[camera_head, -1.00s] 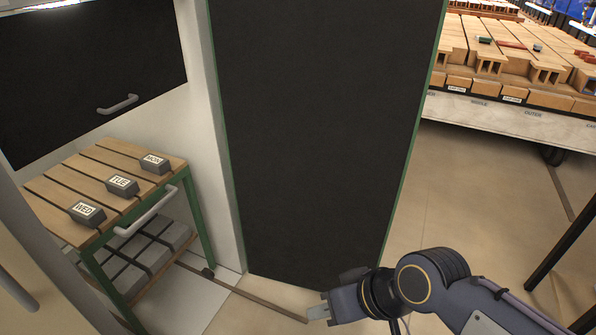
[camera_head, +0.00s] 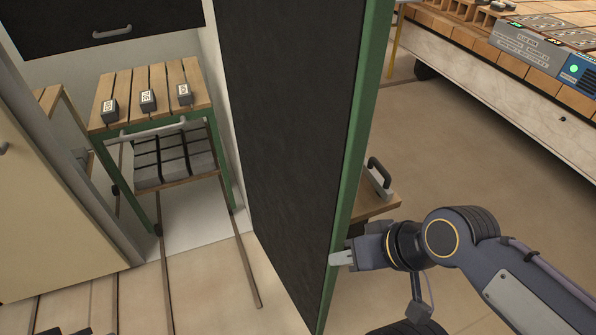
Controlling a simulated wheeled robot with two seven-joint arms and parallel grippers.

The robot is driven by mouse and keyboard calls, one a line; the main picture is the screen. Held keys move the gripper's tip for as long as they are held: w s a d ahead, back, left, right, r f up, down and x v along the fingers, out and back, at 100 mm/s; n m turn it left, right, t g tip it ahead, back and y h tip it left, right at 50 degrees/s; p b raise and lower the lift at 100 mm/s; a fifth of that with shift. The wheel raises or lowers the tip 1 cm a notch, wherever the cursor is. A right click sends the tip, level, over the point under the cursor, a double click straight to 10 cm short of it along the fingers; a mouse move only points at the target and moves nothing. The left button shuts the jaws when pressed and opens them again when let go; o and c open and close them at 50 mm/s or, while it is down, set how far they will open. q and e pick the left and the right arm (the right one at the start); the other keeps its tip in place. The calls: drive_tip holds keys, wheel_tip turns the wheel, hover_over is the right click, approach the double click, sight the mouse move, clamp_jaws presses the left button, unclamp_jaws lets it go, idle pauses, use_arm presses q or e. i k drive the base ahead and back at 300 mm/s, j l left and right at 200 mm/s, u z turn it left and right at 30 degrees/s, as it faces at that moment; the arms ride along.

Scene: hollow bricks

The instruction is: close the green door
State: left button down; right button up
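The green door (camera_head: 285,130) stands open as a tall dark panel with a green edge (camera_head: 352,170), seen at a steep angle in the head view. My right gripper (camera_head: 342,258) is at the lower part of this green edge. Its pale fingertips overlap the edge in the picture; I cannot tell whether they touch it. The fingers are seen from the side, so their opening does not show.
Left of the door, a slatted wooden cart (camera_head: 150,88) with a green frame holds three dark labelled blocks. A dark-handled object (camera_head: 378,178) sits on a wooden surface behind the door. A long brick-laden table (camera_head: 510,110) stands at the upper right. Floor between is clear.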

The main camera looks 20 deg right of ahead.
sight(303, 77)
drive_tip(key=l+u, duration=0.25)
drive_tip(key=l, duration=0.35)
drive_tip(key=l+u, duration=0.2)
drive_tip(key=l, duration=0.45)
drive_tip(key=l+u, duration=0.25)
drive_tip(key=l, duration=0.35)
drive_tip(key=l+u, duration=0.2)
drive_tip(key=l, duration=0.45)
drive_tip(key=k+l+u, duration=0.25)
drive_tip(key=l, duration=0.3)
drive_tip(key=i+j+u, duration=0.1)
drive_tip(key=i, duration=0.05)
